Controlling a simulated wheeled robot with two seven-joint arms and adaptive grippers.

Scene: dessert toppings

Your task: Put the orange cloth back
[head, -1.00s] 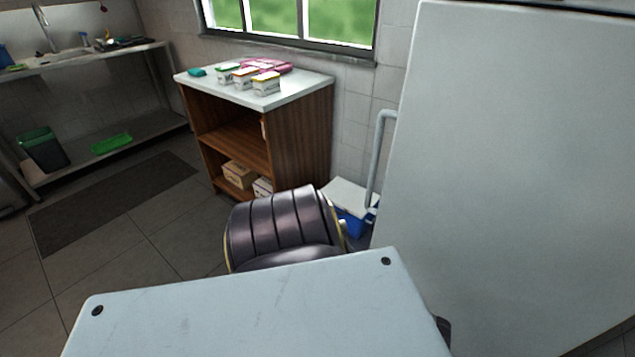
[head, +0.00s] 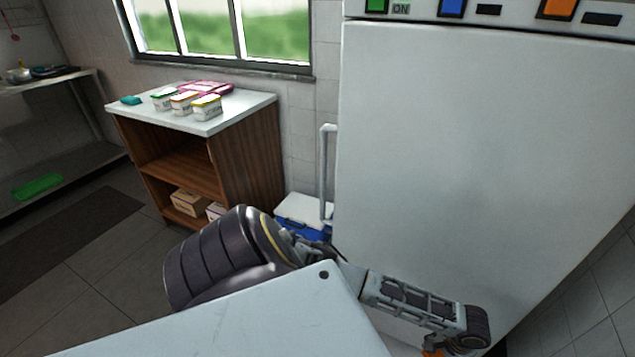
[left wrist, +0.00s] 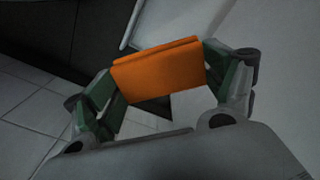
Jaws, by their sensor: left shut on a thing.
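The orange cloth (left wrist: 158,72) is a folded flat piece held between the two fingers of my left gripper (left wrist: 160,80) in the left wrist view. The fingers touch its left and right ends. In the head view only a small orange bit of the cloth (head: 432,353) shows at the bottom edge, below the end of my left arm. Most of the cloth and the gripper is cut off there. My right gripper is in neither view.
A white fridge (head: 480,170) with a grey handle fills the right. A wooden shelf unit (head: 250,160) with a white top bears several small tubs and a pink packet (head: 205,88). A blue and white cooler (head: 300,210) stands between them.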

